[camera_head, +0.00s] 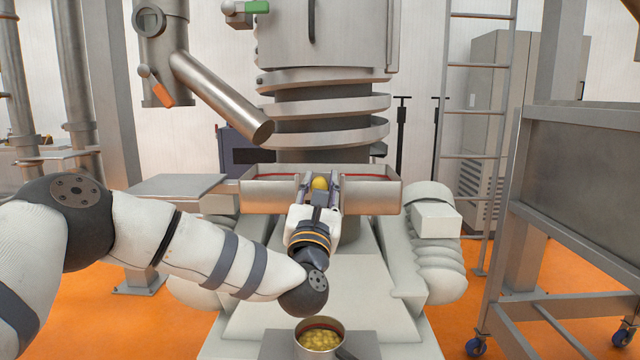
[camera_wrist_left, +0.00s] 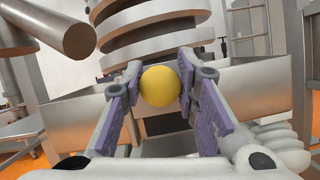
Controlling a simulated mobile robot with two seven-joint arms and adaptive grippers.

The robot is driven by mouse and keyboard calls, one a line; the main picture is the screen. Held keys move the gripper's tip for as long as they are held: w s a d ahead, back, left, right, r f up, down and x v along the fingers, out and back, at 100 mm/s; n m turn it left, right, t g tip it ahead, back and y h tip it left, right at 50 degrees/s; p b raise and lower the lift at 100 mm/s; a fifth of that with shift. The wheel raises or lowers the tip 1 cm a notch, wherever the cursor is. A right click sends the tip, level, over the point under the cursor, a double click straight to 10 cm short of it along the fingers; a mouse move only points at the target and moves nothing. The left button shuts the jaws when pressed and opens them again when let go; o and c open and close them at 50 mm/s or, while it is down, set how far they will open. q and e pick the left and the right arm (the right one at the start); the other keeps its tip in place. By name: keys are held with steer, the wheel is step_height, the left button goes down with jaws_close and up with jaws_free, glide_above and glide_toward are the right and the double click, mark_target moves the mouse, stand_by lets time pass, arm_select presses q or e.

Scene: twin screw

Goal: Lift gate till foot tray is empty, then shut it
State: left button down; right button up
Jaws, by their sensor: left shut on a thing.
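The foot tray (camera_head: 262,199) is a shallow metal tray with a red line inside, around the foot of the spiral tower. It also shows in the wrist view (camera_wrist_left: 72,104). A yellow ball-shaped knob (camera_head: 319,184) shows at the middle of its front; in the wrist view the knob (camera_wrist_left: 160,86) sits between purple finger pads. My left gripper (camera_head: 320,186) is shut on this knob. The gate below it is hidden by my gripper and wrist. I cannot make out any pieces in the visible part of the tray. My right gripper is out of view.
A metal pot (camera_head: 320,345) holding yellow pieces stands below in front. A slanted metal pipe (camera_head: 222,98) with an orange-handled lever (camera_head: 156,88) hangs at upper left. A wheeled metal hopper (camera_head: 575,165) and a ladder (camera_head: 473,111) stand at right.

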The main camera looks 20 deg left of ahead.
arm_select(q)
step_height(320, 180, down, 4)
steer(key=shift+r+b, duration=0.1)
steer(key=shift+b, duration=0.5)
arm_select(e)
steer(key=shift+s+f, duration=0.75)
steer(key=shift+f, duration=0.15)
arm_select(q)
steer(key=c, duration=1.2)
jaws_free()
steer(key=shift+c, duration=0.2)
steer(key=v, duration=1.2)
